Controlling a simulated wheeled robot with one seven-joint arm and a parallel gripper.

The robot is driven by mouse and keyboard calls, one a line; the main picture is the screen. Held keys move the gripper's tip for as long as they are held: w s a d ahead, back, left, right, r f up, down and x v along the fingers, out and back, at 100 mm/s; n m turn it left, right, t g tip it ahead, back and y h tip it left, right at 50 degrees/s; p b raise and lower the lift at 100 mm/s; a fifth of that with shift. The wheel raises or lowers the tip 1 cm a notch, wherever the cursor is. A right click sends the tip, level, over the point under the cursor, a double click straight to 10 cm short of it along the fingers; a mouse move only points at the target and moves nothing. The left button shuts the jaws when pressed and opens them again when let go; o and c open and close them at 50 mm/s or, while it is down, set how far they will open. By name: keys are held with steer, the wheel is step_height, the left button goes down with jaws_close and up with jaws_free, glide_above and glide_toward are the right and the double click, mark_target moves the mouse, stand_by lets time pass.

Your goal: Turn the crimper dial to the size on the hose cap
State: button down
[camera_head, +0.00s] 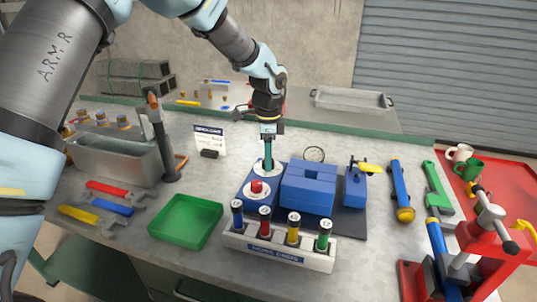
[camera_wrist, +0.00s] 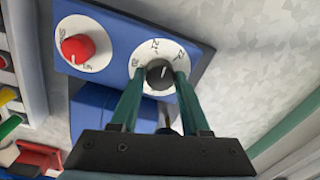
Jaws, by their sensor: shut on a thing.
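The blue crimper (camera_head: 308,188) stands on the bench. On its blue control box, the dial is a white disc (camera_wrist: 146,53) with dark marks around a black knob (camera_wrist: 160,80). The knob's pale pointer line points roughly up in the wrist view. The disc's marks are too small to read surely. My gripper (camera_wrist: 157,76) has its two green fingers shut on the black knob, one on each side. In the head view my gripper (camera_head: 268,167) comes straight down onto the dial. Several hose ends with blue, red, yellow (camera_head: 293,218) and green (camera_head: 325,226) caps stand in a white rack (camera_head: 275,250); cap sizes are not clearly legible.
A red knob (camera_wrist: 78,49) on its own white disc sits beside the dial. A green tray (camera_head: 186,221) and wrenches (camera_head: 105,207) lie to the left. A small sign (camera_head: 209,140) stands behind. A red press (camera_head: 480,245) is at the right.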

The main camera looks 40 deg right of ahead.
steer(key=m+p, duration=0.2)
steer(key=m, duration=0.4)
steer(key=shift+m, duration=0.3)
stand_by(0.4)
steer(key=shift+c, duration=1.9)
jaws_free()
step_height(320, 180, up, 11)
steer(key=b, duration=0.2)
steer(key=shift+a, duration=0.2)
steer(key=shift+s+f, duration=0.1)
